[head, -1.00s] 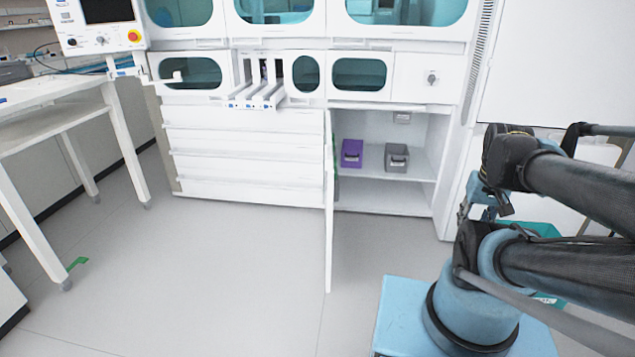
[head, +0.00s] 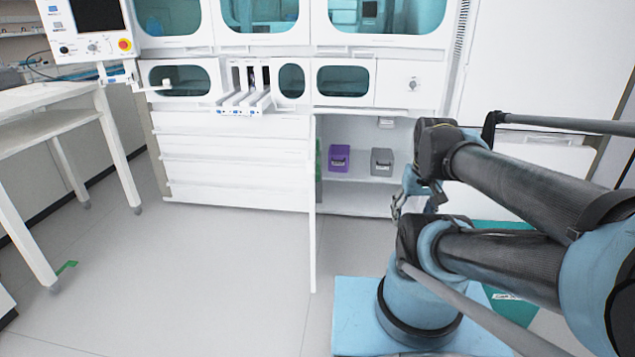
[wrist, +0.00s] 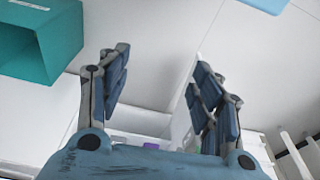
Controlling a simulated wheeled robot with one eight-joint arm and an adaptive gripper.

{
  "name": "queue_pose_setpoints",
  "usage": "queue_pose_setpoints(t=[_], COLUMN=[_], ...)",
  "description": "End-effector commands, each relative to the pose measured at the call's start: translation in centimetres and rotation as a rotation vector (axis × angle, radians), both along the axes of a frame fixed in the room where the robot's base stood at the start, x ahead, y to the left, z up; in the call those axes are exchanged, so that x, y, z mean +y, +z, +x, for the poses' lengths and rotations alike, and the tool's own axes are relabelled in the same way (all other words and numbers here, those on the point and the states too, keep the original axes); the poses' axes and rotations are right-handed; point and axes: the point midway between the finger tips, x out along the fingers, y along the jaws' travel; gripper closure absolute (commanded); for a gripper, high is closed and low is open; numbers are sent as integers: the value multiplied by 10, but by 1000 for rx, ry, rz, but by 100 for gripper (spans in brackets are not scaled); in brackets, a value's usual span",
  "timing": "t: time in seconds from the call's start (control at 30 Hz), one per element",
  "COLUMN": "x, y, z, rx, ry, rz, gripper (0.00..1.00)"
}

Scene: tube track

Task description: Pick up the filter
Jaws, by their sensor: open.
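I cannot make out a filter for certain in either view. A purple box (head: 339,158) and a grey box (head: 381,162) stand side by side on a shelf in the open lower cupboard (head: 352,130). My gripper (head: 398,210) is in front of the cupboard's right side, lower than the boxes in the head view. In the wrist view my gripper (wrist: 158,72) has its two fingers wide apart, with nothing between them. A small purple patch (wrist: 150,146) shows low between the fingers, mostly hidden by the gripper body.
The cupboard's open door (head: 313,225) sticks out toward me, left of the boxes. Narrow racks (head: 245,103) project from the cabinet above. A teal bin (wrist: 62,45) is near the fingers in the wrist view.

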Motion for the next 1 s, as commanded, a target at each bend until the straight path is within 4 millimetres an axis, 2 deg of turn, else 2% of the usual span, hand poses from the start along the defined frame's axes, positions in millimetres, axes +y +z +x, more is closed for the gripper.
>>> queue_pose_setpoints(t=[0.17,0.47,0.7,1.0], x=[16,48,72,98], y=[21,57,78,94], z=[24,82,135,207], rx=[19,36,29,-7], ry=[56,203,325,480], rz=[58,195,308,452], gripper=[40,40,40,40])
